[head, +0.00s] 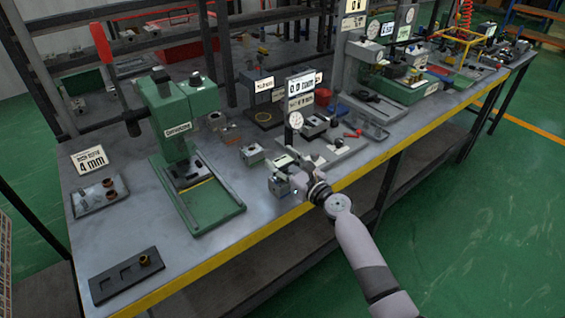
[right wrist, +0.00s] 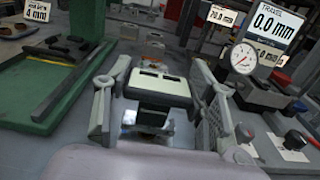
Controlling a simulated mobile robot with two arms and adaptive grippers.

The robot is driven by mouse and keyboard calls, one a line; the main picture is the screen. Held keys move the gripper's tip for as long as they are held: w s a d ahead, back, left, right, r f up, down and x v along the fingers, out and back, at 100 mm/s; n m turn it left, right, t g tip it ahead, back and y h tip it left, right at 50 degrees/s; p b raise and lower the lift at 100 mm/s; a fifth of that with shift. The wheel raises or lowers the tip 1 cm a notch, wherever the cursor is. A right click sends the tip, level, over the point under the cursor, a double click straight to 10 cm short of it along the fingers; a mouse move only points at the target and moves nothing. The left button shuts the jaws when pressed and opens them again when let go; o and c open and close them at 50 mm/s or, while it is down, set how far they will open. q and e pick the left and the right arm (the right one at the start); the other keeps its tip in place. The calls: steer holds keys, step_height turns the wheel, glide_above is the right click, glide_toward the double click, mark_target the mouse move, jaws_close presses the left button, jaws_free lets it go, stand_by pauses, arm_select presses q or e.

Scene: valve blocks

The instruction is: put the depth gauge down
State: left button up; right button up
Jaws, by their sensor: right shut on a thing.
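My right gripper (head: 287,186) is over the front edge of the bench. In the right wrist view, the right gripper (right wrist: 157,112) has one finger on each side of a small pale-and-dark block, which I take for the depth gauge (right wrist: 158,88). It is shut on this block. The block's lower part is partly hidden by the gripper. In the head view the held piece is small and mostly covered by the gripper, and I cannot tell whether it touches the bench. My left gripper is not in view.
A green press (head: 180,115) stands to the left. A dial indicator (head: 296,120) with a travel display stands just behind the gripper; small metal blocks (head: 252,154) are close by. A dark slotted tray (head: 125,275) lies front left. Bare bench shows between tray and press.

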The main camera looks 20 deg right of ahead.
steer(key=shift+f+b, duration=0.35)
steer(key=shift+f, duration=0.1)
steer(key=o, duration=1.3)
steer(key=shift+r, duration=0.1)
steer(key=shift+c, duration=0.2)
